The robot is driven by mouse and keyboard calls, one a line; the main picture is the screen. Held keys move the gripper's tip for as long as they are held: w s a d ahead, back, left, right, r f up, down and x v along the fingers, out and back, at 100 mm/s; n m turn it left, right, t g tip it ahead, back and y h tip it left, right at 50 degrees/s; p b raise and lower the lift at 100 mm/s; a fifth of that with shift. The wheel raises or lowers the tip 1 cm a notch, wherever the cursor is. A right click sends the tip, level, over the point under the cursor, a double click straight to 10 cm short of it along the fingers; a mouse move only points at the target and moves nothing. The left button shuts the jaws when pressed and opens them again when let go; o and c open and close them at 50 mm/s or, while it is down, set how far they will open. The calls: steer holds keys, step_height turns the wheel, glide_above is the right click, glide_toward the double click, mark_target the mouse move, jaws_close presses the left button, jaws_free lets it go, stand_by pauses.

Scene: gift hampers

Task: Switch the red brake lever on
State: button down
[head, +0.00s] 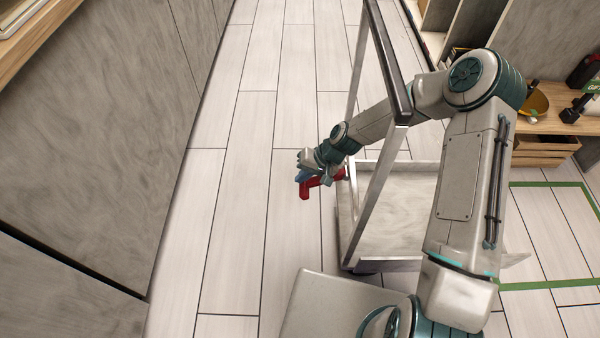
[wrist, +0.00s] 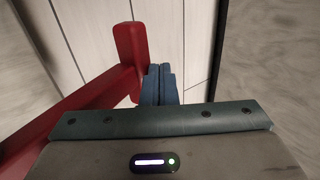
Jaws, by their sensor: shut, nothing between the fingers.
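The red brake lever (head: 307,188) sticks out from the left side of a metal trolley (head: 345,220), low down, in the head view. In the wrist view the red lever (wrist: 132,45) runs from the lower left up to a thick end block at the top middle. My gripper (head: 302,177) is at the lever in the head view. In the wrist view my gripper's blue fingers (wrist: 160,72) are shut together and empty, just right of the lever's end block. I cannot tell whether they touch it.
The trolley's frame and top bar (head: 393,60) stand close around my forearm. A grey cabinet wall (head: 100,120) runs along the left. Clear tiled floor (head: 235,200) lies between them. A wooden shelf with a crate (head: 540,150) is at the right. Green floor lines (head: 545,285) mark an area.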

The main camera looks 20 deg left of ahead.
steer(key=shift+d+f+b, duration=0.25)
steer(key=shift+f+b, duration=0.05)
steer(key=shift+f, duration=0.7)
steer(key=p+v, duration=0.4)
steer(key=v, duration=1)
steer(key=shift+a, duration=0.1)
